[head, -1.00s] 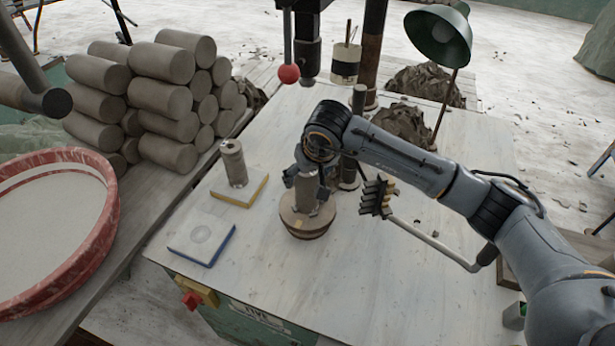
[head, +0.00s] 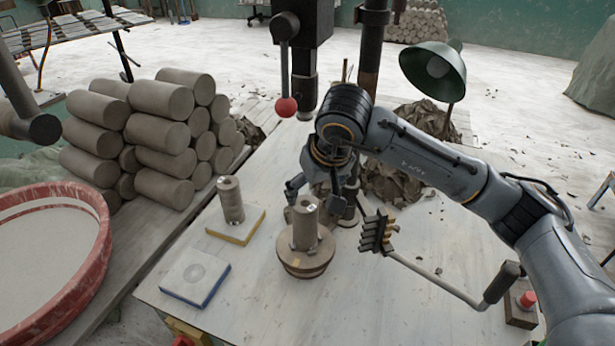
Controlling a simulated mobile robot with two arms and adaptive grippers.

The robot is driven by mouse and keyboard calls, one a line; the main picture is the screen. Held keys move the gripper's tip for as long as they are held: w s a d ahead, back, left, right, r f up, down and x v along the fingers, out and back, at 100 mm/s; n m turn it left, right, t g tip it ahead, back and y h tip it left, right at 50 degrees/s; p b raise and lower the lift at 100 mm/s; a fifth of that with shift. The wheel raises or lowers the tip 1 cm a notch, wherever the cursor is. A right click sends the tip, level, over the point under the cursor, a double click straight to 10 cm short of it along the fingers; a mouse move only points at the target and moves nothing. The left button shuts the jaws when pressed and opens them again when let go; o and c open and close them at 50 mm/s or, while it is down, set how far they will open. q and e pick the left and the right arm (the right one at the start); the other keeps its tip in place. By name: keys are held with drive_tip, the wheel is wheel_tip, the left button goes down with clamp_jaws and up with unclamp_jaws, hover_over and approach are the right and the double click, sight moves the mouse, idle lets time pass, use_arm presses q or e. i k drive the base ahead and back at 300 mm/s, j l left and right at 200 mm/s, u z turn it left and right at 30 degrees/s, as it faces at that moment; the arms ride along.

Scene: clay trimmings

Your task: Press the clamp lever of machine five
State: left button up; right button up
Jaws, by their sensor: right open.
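Machine five's pale worktop (head: 400,310) fills the middle. A bent grey lever (head: 436,279) with a black grip (head: 503,283) lies low over its right side, its left end at a ribbed black and tan block (head: 378,233). Another lever, with a red ball (head: 286,107), hangs from the dark column at the back. A clay cylinder (head: 306,228) stands upright on a round wooden block (head: 306,262). My right gripper (head: 315,195) is open and empty just above and behind that cylinder, left of the grey lever. My left gripper is out of view.
Another clay cylinder (head: 230,200) stands on a yellow-edged board (head: 237,232); a blue-edged board (head: 196,278) lies nearer. A red button box (head: 521,305) sits right of the grip. A green lamp (head: 433,70) and clay trimmings (head: 425,118) are behind. The front worktop is clear.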

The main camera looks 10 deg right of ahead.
sight(283, 27)
drive_tip(key=k+j, duration=0.15)
drive_tip(key=k, duration=0.35)
drive_tip(key=k+j, duration=0.2)
drive_tip(key=k, duration=0.25)
drive_tip(key=k+j, duration=0.15)
drive_tip(key=k, duration=0.35)
